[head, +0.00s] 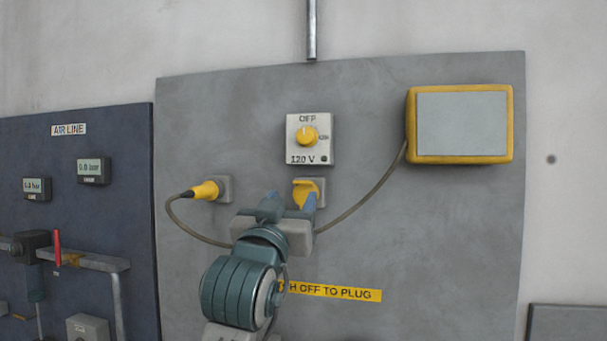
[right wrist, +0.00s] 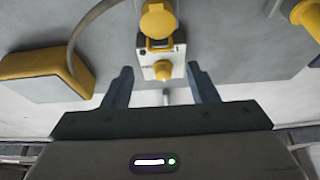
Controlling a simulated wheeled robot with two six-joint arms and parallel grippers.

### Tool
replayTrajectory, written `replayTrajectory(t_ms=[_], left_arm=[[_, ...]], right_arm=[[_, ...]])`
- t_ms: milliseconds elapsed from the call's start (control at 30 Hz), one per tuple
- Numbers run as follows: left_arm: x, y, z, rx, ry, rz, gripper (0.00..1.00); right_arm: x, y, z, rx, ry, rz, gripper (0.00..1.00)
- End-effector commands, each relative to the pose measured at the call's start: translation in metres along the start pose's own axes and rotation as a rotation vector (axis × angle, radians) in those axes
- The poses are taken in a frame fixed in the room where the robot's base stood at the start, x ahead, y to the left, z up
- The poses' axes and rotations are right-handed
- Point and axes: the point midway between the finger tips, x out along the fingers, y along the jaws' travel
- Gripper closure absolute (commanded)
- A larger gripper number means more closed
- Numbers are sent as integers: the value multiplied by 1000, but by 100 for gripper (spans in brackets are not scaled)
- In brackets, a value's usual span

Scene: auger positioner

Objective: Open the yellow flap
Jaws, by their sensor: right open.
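The yellow flap (head: 303,188) is on a small grey socket box on the grey panel, just below the 120 V switch box. In the right wrist view the flap (right wrist: 158,20) is a round yellow cover at the top edge, and it appears to lie over its socket. My right gripper (head: 290,206) is open and empty in front of the panel, with its fingers at the lower part of the flap in the head view. In the right wrist view its two fingers (right wrist: 159,72) stand apart, and the flap is beyond them. My left gripper is not in view.
The switch box (head: 318,150) has a yellow knob (head: 306,136) marked OFF. A yellow plug (head: 205,190) sits in a socket to the left, its cable (head: 355,208) running behind my gripper to a yellow-framed box (head: 461,124). A dark air-line panel (head: 110,215) is at left.

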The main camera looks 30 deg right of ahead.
Motion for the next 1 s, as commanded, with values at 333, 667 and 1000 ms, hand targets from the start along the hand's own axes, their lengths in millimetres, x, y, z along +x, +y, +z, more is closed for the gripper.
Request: replayTrajectory(t_ms=[333, 667, 1000], left_arm=[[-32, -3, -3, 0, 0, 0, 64], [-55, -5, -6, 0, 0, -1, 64], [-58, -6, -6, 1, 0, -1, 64]], right_arm=[[50, 0, -4, -8, 2, 2, 47], [91, -1, -2, -6, 1, 0, 47], [99, -1, 1, -3, 0, -2, 47]])
